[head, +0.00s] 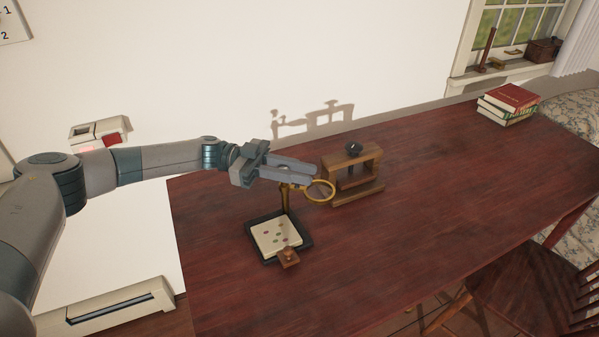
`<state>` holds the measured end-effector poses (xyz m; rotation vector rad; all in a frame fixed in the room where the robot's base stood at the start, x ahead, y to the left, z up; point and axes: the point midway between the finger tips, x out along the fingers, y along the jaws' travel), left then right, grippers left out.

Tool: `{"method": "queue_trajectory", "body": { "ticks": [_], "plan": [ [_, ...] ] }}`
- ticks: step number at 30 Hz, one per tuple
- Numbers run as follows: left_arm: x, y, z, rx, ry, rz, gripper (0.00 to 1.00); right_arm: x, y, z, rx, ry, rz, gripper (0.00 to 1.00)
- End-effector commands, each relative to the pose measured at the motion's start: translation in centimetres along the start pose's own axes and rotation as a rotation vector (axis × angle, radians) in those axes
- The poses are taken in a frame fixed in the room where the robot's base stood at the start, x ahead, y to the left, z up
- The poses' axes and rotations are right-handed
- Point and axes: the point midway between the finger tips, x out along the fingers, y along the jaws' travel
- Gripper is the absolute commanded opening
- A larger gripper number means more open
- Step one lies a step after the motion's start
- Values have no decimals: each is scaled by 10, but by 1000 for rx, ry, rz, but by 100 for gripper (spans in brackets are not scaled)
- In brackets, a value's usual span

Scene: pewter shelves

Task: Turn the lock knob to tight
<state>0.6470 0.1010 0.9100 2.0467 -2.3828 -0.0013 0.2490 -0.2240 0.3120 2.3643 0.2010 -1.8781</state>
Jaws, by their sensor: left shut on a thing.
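A brass stand (285,198) rises from a black tray (306,242) on the table and carries a brass ring (332,194) at its top. My left gripper (312,171) comes in from the left at the top of this stand, its fingers just above and behind the ring. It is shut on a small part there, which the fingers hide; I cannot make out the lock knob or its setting. A cream card (268,238) with several coloured spots lies in the tray. A small wooden block (289,259) sits at the tray's front edge. My right gripper is out of view.
A wooden frame (369,190) with a dark knob (354,146) on top stands just right of the ring, close to my fingertips. Books (508,105) are stacked at the table's far right. The table's middle and right (440,200) are clear. A chair (525,285) stands at the right.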

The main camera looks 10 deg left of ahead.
Motion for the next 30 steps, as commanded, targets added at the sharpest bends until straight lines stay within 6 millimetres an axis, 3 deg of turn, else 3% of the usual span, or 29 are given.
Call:
{"method": "queue_trajectory", "body": {
  "ticks": [1, 2, 4, 19, 23, 30],
  "plan": [
    [1, 0, -1, 1, 3, 2, 0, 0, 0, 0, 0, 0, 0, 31],
    [1, 0, -1, 1, 3, 2, 26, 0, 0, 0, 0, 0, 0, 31],
    [1, 0, -1, 1, 2, 2, 40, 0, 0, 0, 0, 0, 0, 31],
    [-8, -1, 0, 0, 1, -3, 40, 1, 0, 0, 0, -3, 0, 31],
    [-22, -1, 1, 0, 0, -4, 40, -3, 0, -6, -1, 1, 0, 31],
    [-64, -1, 2, 0, 0, -5, 40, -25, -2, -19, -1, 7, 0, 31]
  ]
}}
